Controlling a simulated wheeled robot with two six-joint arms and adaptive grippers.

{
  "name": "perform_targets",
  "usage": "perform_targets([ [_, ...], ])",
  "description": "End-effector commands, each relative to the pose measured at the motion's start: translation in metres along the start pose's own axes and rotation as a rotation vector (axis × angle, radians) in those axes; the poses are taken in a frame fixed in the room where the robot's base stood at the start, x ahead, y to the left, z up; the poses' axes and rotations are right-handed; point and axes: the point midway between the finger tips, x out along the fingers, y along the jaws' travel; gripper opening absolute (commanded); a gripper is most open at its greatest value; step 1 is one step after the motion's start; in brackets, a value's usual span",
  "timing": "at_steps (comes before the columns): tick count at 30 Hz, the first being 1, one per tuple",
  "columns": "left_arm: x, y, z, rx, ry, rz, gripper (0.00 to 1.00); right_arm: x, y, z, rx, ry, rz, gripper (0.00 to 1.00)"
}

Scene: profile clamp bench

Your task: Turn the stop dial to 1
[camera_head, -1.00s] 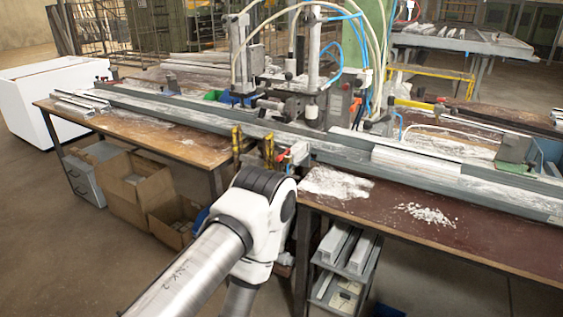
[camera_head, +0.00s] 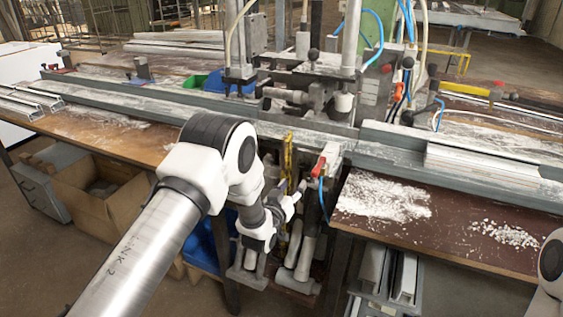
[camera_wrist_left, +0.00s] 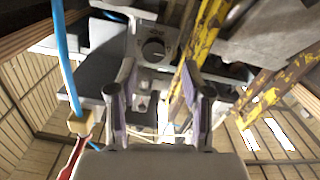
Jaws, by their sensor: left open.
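The stop dial appears to be the dark round knob (camera_wrist_left: 153,50) on a grey panel in the left wrist view. Its setting is too small to read. In the head view I cannot make it out behind my arm and the front fixtures. My left gripper (camera_head: 293,196) is below the bench's front edge, near the red-handled valve. In the left wrist view its two fingers (camera_wrist_left: 160,72) are apart with nothing between them, and the knob shows just beyond the tips. I cannot tell whether they touch it. My right gripper is out of view.
A red-handled valve (camera_head: 320,168) with a blue hose is close to the left gripper. Yellow worn bars (camera_wrist_left: 205,40) stand right of the knob in the wrist view. The clamp machine (camera_head: 300,75) and long rail (camera_head: 390,158) are above. Cardboard boxes (camera_head: 100,205) sit under the bench.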

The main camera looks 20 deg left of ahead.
Motion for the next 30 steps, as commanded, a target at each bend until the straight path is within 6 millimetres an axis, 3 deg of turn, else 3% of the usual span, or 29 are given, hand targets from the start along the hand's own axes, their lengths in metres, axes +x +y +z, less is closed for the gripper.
perform_targets([
  [2,0.007,0.004,-0.005,0.003,0.031,0.011,0.49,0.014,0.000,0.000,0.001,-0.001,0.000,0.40],
  [8,0.021,0.006,-0.015,0.004,0.043,0.013,0.49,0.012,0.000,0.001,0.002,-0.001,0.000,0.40],
  [18,0.080,0.006,-0.016,0.004,0.040,0.012,0.49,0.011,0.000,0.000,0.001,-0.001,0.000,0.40],
  [27,0.086,0.006,-0.016,0.004,0.038,0.012,0.49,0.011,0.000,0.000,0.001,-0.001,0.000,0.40],
  [28,0.086,0.006,-0.016,0.004,0.038,0.012,0.42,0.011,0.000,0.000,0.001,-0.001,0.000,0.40],
  [30,0.086,0.006,-0.016,0.004,0.038,0.011,0.17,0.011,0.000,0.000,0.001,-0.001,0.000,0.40],
])
